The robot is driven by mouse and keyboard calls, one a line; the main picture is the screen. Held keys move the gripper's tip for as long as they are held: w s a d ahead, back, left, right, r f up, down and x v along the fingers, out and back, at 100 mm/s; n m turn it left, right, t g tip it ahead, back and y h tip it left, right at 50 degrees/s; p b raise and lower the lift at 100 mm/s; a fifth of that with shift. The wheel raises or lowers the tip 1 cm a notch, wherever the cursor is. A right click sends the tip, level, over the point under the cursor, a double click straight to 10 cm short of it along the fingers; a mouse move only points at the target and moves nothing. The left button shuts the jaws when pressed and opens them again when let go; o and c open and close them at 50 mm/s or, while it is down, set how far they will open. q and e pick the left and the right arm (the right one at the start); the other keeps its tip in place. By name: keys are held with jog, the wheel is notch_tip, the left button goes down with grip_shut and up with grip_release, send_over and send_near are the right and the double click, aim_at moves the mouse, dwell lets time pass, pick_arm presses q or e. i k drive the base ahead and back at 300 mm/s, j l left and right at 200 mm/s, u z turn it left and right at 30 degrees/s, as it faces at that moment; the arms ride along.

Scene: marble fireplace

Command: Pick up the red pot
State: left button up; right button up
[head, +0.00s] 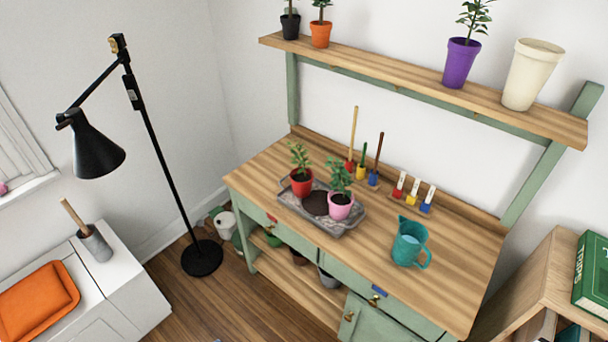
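The red pot (301,185) holds a small green plant and stands upright on the left side of a grey tray (345,228). The tray lies on the wooden top of a green potting bench (440,283). A pink pot (340,207) with a plant stands on the right side of the same tray, with a patch of dark soil (316,203) between the two pots. Neither of my grippers shows in the head view.
A teal watering can (408,244) stands right of the tray. Small hand tools (362,165) stand behind it. An upper shelf (400,80) carries several pots. A black floor lamp (165,165) stands left of the bench. The bench's right front is clear.

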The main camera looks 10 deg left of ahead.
aim_at(301, 177)
jog(key=i+j, duration=0.1)
jog(key=j, duration=0.25)
jog(key=i+j, duration=0.1)
jog(key=j, duration=0.25)
jog(key=i+j, duration=0.1)
jog(key=j, duration=0.25)
jog(key=i+j, duration=0.1)
jog(key=j, duration=0.3)
